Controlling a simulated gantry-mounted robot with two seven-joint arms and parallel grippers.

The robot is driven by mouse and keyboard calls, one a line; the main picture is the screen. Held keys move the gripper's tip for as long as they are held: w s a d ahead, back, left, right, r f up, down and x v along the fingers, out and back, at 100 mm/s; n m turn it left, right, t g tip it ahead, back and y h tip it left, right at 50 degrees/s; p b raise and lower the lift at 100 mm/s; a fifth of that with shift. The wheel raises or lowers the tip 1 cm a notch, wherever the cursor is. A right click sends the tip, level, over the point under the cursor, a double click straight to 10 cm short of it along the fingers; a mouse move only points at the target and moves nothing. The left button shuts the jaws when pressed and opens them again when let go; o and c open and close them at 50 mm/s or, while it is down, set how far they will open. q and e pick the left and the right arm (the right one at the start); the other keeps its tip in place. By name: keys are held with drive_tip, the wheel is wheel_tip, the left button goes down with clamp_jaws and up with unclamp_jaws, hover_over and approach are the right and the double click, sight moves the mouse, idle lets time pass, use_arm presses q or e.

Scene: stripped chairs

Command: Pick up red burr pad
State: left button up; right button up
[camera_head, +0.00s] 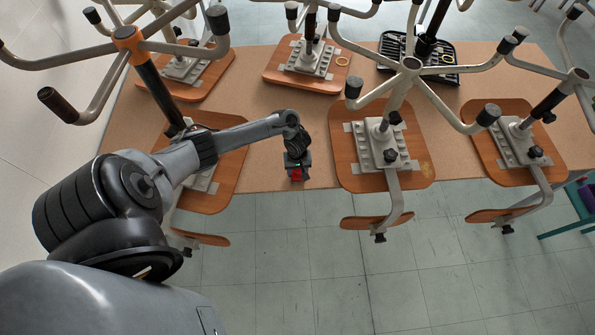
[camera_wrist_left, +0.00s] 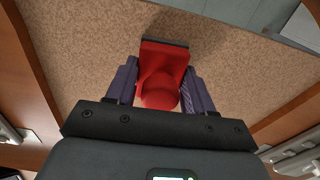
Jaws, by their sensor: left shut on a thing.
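The red burr pad (camera_wrist_left: 161,75) is a red block with a rounded knob and a dark strip along its far edge. In the left wrist view it sits between the two fingers of my left gripper (camera_wrist_left: 161,92), which are closed on its sides. In the head view my left gripper (camera_head: 296,168) is at the near edge of the table, and a small red part of the pad (camera_head: 296,175) shows below it. I cannot tell whether the pad touches the table. My right gripper is not in view.
Upturned stripped chairs lie along the brown table (camera_head: 255,105), with a chair seat (camera_head: 350,165) right of my gripper and another seat (camera_head: 220,190) to its left. Metal legs rise overhead. A black tool case (camera_head: 450,70) lies at the back. Tiled floor (camera_head: 290,260) lies in front.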

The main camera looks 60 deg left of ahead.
use_arm(q)
drive_tip(key=shift+r, duration=0.5)
drive_tip(key=r+p, duration=0.1)
drive_tip(key=r, duration=0.1)
drive_tip(key=r+p, duration=0.1)
drive_tip(key=shift+d+r, duration=0.2)
drive_tip(key=shift+r, duration=0.2)
drive_tip(key=s+d+r+p, duration=0.1)
drive_tip(key=d+r+p, duration=0.3)
drive_tip(key=d, duration=0.7)
wheel_tip(320, 180, up, 2)
drive_tip(key=shift+s+r+p, duration=0.1)
drive_tip(key=shift+s+p, duration=0.15)
drive_tip(key=shift+p, duration=0.05)
drive_tip(key=shift+d, duration=0.1)
drive_tip(key=o, duration=0.4)
drive_tip(key=shift+c, duration=1.3)
drive_tip(key=shift+r, duration=0.1)
